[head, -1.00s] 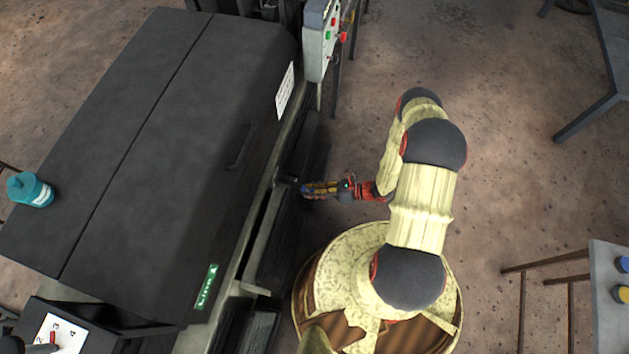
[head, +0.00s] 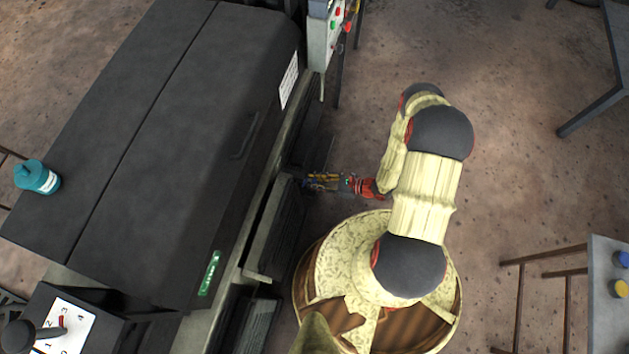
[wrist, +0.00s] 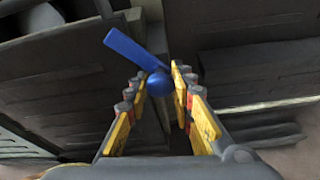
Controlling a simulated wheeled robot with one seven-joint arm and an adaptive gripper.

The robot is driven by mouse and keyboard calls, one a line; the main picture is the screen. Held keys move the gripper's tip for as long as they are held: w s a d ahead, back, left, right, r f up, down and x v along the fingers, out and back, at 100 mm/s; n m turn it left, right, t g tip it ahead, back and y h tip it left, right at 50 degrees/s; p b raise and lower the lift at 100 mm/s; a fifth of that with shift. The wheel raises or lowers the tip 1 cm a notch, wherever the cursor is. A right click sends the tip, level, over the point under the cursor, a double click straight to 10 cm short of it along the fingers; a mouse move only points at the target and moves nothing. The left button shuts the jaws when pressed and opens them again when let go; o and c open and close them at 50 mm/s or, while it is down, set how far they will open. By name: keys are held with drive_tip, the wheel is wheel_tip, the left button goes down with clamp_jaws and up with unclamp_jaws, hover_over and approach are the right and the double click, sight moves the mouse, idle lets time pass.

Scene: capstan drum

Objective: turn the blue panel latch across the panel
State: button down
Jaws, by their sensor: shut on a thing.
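The blue panel latch (wrist: 135,48) shows in the wrist view as a flat blue bar slanting up and left from a round blue end (wrist: 159,83). My gripper (wrist: 160,90) has its yellow fingers on both sides of that round end and is shut on the latch. In the head view my gripper (head: 310,183) is low at the machine's right side, by the dark panels. The latch is too small and covered there to make out clearly.
The black machine cover (head: 150,130) with a handle fills the left, with a teal bottle (head: 37,177) on it. A control box (head: 325,35) stands at the top. A numbered selector (head: 62,328) is at lower left. A grey table (head: 608,280) is at right. Floor between is open.

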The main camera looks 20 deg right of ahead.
drive_tip(key=shift+w, duration=0.1)
drive_tip(key=c, duration=1.5)
unclamp_jaws()
drive_tip(key=shift+c, duration=0.2)
drive_tip(key=shift+d, duration=0.1)
drive_tip(key=v, duration=1.2)
drive_tip(key=shift+r, duration=0.1)
drive_tip(key=shift+c, duration=0.5)
